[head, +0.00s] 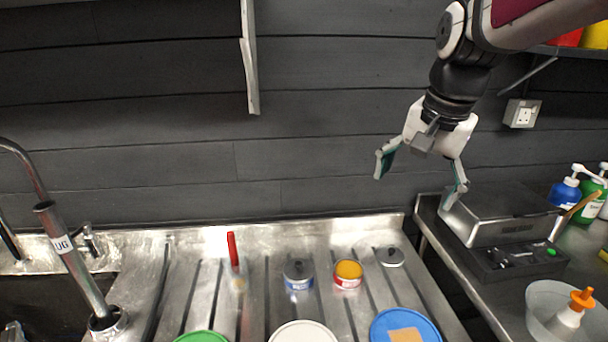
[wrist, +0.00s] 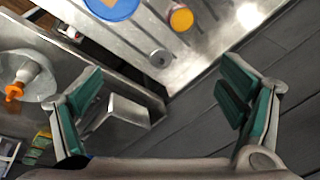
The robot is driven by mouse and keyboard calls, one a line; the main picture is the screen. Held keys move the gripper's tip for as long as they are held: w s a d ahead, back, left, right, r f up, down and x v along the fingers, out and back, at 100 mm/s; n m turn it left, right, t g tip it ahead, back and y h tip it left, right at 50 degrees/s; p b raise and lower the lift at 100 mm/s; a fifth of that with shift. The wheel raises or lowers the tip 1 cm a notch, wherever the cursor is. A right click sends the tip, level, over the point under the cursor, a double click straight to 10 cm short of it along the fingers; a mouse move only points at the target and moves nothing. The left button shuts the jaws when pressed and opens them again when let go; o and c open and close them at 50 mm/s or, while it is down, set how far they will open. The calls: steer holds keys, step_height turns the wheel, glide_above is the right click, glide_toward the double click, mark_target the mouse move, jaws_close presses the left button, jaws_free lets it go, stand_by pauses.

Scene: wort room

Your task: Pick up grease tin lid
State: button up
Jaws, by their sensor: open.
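A small round metal lid with a dark knob, which looks like the grease tin lid (head: 391,257), lies flat on the ribbed steel drainer near its back right corner. It also shows in the wrist view (wrist: 160,59), ahead of and between the fingers. A short tin with a red and white label and yellow contents (head: 348,274) stands just left of it. My gripper (head: 420,178) is open and empty, high above the drainer and to the right of the lid. Its green-padded fingers (wrist: 160,93) are wide apart and touch nothing.
A blue-labelled tin (head: 299,275) and a red-handled brush (head: 234,262) stand further left on the drainer. Large green, white and blue round tops (head: 404,328) line the front. Right of the drainer are a steel scale (head: 501,212), a bowl (head: 560,310) and bottles. A dark wall is behind.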

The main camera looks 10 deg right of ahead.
steer(key=w+d+f+m+g+b, duration=0.1)
steer(key=w+d+f+m, duration=0.2)
steer(key=w+f, duration=0.25)
steer(key=w+d+f+m+g+b, duration=0.1)
steer(key=w+d+f+m+b, duration=0.2)
steer(key=w, duration=0.4)
steer(key=m+y, duration=0.1)
steer(key=m, duration=0.4)
glide_toward(393, 250)
steer(key=shift+g, duration=0.4)
steer(key=f+b, duration=0.1)
steer(key=f, duration=0.2)
steer(key=f+b, duration=0.1)
steer(key=f, duration=0.2)
steer(key=w+a+f+b, duration=0.1)
steer(key=f+b, duration=0.1)
steer(key=f, duration=0.1)
steer(key=shift+f, duration=0.3)
steer(key=c, duration=1.6)
steer(key=shift+c, duration=1.1)
steer(key=shift+s, duration=0.1)
steer(key=shift+c, duration=0.2)
